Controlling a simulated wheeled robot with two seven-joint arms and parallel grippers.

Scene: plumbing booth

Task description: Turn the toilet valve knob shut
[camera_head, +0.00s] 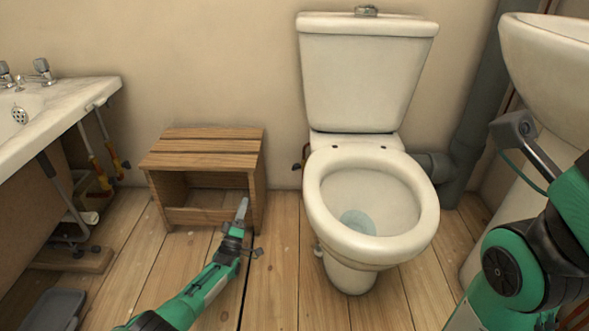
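The toilet (367,75) stands against the back wall with its seat down and lid not visible. A small copper-coloured pipe with a dark knob (298,166) shows low at the wall, just left of the toilet and partly hidden by the bowl. It is too small to tell how far the knob is turned. My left gripper (243,205) is in front of the wooden stool's right side, left of the knob and apart from it. Its fingers appear edge-on, so their opening is unclear. My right arm is at the right edge; its fingertips do not show.
A slatted wooden stool (205,147) stands left of the toilet. A sink (60,110) with pipes below is at the left, and a white basin (555,60) at the right. A grey drain pipe (476,115) rises right of the toilet. Floor between stool and toilet is clear.

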